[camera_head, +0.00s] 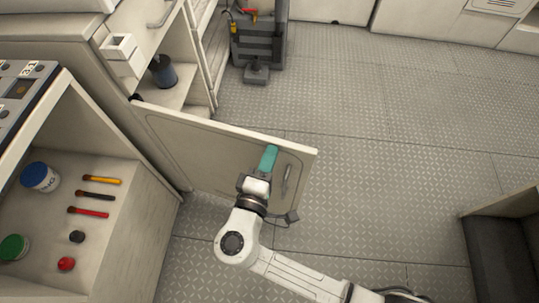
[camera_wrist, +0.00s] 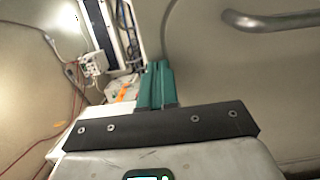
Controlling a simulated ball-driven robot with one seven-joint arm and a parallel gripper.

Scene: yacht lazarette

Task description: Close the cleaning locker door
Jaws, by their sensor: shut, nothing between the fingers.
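The locker door (camera_head: 205,150) is a cream panel standing open, swung out from the cabinet over the floor. Its face with a metal bar handle (camera_head: 288,180) is turned towards me. The handle also shows at the upper right of the wrist view (camera_wrist: 275,20). My gripper (camera_head: 269,158) has teal fingers that are shut and empty. It is by the door's free end, just left of the handle; I cannot tell whether it touches the panel. In the wrist view the shut fingers (camera_wrist: 157,85) point along the door face.
An open shelf unit (camera_head: 85,245) at the left holds brushes, jars and small caps. Behind the door, a blue-grey container (camera_head: 163,72) stands in an open compartment. A dark wheeled machine (camera_head: 258,45) stands at the back. A dark bench (camera_head: 500,245) is at the right. The middle floor is clear.

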